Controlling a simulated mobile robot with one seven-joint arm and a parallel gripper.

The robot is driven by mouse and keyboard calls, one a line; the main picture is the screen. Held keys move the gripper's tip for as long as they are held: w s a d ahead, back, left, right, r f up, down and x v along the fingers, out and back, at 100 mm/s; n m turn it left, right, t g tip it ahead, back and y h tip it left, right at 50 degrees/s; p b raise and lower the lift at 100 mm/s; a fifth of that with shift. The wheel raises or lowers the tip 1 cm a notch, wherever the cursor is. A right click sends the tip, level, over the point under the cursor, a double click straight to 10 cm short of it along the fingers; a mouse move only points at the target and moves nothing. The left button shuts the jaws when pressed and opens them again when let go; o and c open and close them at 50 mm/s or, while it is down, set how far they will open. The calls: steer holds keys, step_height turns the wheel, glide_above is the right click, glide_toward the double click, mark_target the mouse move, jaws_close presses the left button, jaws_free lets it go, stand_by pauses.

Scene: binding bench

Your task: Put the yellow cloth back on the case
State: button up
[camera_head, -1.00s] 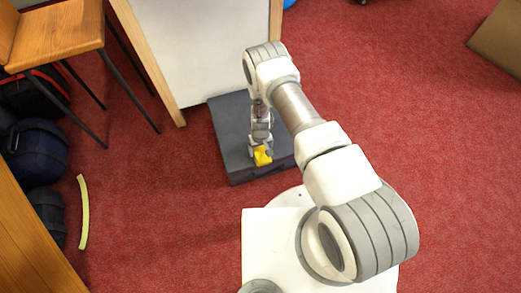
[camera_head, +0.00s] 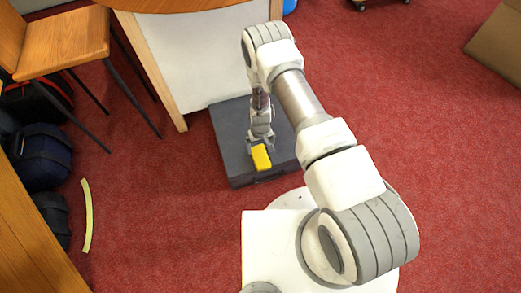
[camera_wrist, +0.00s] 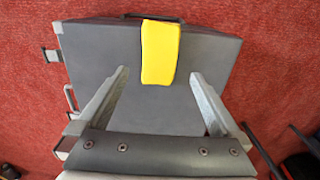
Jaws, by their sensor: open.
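The yellow cloth (camera_head: 261,157) is a small block-like shape on top of the dark grey case (camera_head: 232,143), close to the case's near edge. In the wrist view the cloth (camera_wrist: 160,52) appears on the lid of the case (camera_wrist: 85,55), by the edge with the handle. My gripper (camera_head: 262,142) is over the case just behind the cloth. In the wrist view my gripper (camera_wrist: 159,75) is open, a finger on each side of the cloth's lower end, with gaps on both sides. Whether the cloth lies fully flat is hard to tell.
A white panel with wooden edges (camera_head: 195,60) stands right behind the case. A wooden stool (camera_head: 65,45) and dark bags (camera_head: 40,155) are at the left. A yellow strip (camera_head: 87,215) lies on the red carpet.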

steer(key=shift+r+p, duration=0.35)
steer(key=shift+r, duration=1.55)
steer(key=shift+s, duration=0.1)
